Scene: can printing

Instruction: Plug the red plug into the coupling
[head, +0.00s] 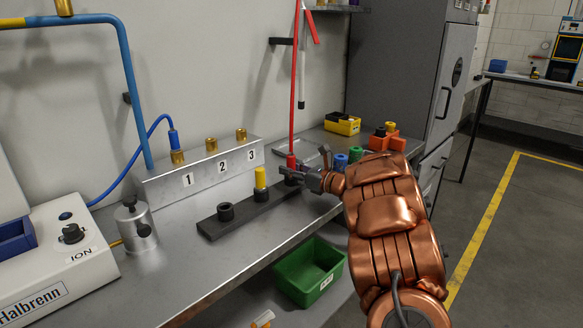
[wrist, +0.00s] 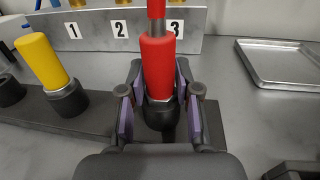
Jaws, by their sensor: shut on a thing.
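The red plug (head: 291,162) stands upright at the right end of a black holder strip (head: 228,226), with a red hose rising from it. In the wrist view the red plug (wrist: 158,65) has a silver collar at its base and a black cup beneath. My gripper (head: 297,175) is shut on the plug low down, with one finger on each side; in the wrist view my gripper (wrist: 160,90) shows purple pads. Brass couplings stand on a grey panel numbered 1 to 3. Coupling 1 (head: 177,157) carries a blue plug; coupling 2 (head: 211,145) and coupling 3 (head: 241,134) are bare.
A yellow plug (head: 260,179) stands in the strip's middle cup; the left cup (head: 226,211) is empty. A metal tray (wrist: 285,62) lies to the right. A green bin (head: 308,272) sits below the bench's front edge. A metal cylinder (head: 134,223) stands at left.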

